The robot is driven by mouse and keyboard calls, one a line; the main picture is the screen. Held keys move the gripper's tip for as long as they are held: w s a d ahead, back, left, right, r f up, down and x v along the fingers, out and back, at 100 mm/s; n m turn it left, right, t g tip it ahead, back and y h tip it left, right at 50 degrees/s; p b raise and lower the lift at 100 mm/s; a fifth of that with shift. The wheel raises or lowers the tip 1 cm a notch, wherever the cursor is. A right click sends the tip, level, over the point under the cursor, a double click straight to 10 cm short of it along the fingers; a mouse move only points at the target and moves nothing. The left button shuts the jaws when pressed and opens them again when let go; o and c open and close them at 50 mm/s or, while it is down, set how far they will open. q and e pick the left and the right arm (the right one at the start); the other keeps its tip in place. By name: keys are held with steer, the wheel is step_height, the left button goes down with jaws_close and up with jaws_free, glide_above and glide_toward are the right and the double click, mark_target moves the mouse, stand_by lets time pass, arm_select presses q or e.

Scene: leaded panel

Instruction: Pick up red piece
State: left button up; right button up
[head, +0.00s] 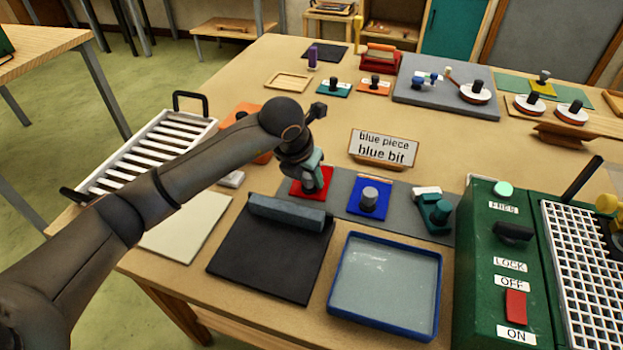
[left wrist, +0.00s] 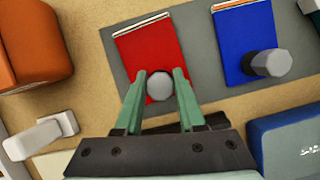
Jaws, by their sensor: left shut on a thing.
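The red piece (head: 323,178) is a flat red plate lying on a grey mat (head: 336,193); its grey knob is hidden by my gripper in the head view. In the left wrist view the red piece (left wrist: 150,45) lies flat with its round knob (left wrist: 159,85) between my fingers. My left gripper (head: 309,183) is over the red piece and shut on its knob, one green finger on each side, as the left wrist view (left wrist: 159,88) shows. I cannot tell whether the piece is lifted off the mat. My right gripper is not in view.
The blue piece (head: 368,199) with a grey knob sits right of the red one, with a teal piece (head: 434,212) beyond. A sign (head: 383,147) stands behind.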

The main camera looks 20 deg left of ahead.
arm_select(q)
jaws_close()
steer(key=shift+r, duration=0.15)
steer(key=shift+r, duration=0.2)
step_height(320, 180, up, 2)
steer(key=shift+w+r+b, duration=0.1)
steer(key=shift+r+b, duration=0.15)
steer(key=shift+b, duration=0.2)
steer(key=s+d+r, duration=0.3)
steer(key=s+r, duration=0.7)
steer(key=s, duration=0.3)
steer(key=shift+s+d+b, duration=0.15)
steer(key=shift+s+b, duration=0.25)
steer(key=shift+b, duration=0.05)
